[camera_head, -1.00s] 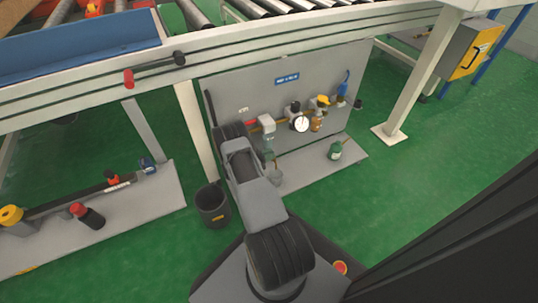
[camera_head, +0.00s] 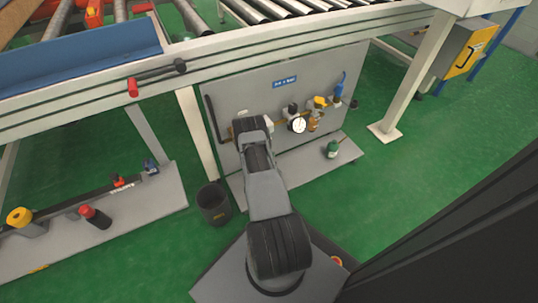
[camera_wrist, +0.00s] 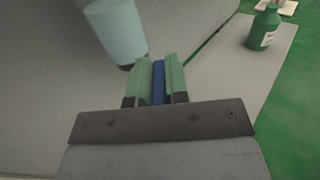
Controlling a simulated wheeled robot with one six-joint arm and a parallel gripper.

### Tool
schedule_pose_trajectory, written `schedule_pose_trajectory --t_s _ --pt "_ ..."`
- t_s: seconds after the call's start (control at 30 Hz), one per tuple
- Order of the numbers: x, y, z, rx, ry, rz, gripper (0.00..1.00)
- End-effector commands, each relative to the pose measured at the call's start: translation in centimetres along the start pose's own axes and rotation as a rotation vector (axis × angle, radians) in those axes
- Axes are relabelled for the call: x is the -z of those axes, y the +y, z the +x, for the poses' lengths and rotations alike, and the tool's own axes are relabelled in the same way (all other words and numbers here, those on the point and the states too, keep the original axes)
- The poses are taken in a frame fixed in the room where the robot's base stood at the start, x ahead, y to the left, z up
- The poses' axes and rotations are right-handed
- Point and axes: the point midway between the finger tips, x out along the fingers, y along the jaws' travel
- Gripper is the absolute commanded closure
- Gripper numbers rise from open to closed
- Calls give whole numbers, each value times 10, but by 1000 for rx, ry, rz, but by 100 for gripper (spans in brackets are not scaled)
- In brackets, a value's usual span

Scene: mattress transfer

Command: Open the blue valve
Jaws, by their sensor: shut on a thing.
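My gripper (camera_wrist: 158,82) has green fingers shut on a narrow blue piece (camera_wrist: 158,82), which looks like the handle of the blue valve. The rest of that valve is hidden by the fingers and the gripper body. In the head view my arm covers the gripper and the left part of the pipe line, so the grip does not show there.
The grey panel (camera_head: 235,95) carries a round gauge (camera_head: 299,125), a yellow-topped fitting (camera_head: 316,110) and a blue-handled part (camera_head: 341,83) at its right. A green bottle (camera_head: 332,149) stands on the base plate. A dark bin (camera_head: 213,203) stands left of my arm.

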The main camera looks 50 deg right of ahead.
Motion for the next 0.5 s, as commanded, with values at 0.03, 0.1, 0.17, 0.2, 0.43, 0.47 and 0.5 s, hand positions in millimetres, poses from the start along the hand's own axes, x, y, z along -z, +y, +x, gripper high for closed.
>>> schedule_pose_trajectory --t_s 0.03,0.1,0.17,0.2,0.43,0.47,0.5 --pt "0 -2 -1 -25 1 -1 100" --pt "0 -3 -1 -63 0 -1 100" --pt "0 -3 -1 -91 0 -1 100" --pt "0 -3 0 -108 0 -1 100" --pt "0 -4 -1 -169 0 -2 100" --pt "0 -4 -1 -174 0 -2 100" --pt "0 -4 -1 -179 0 -2 100"
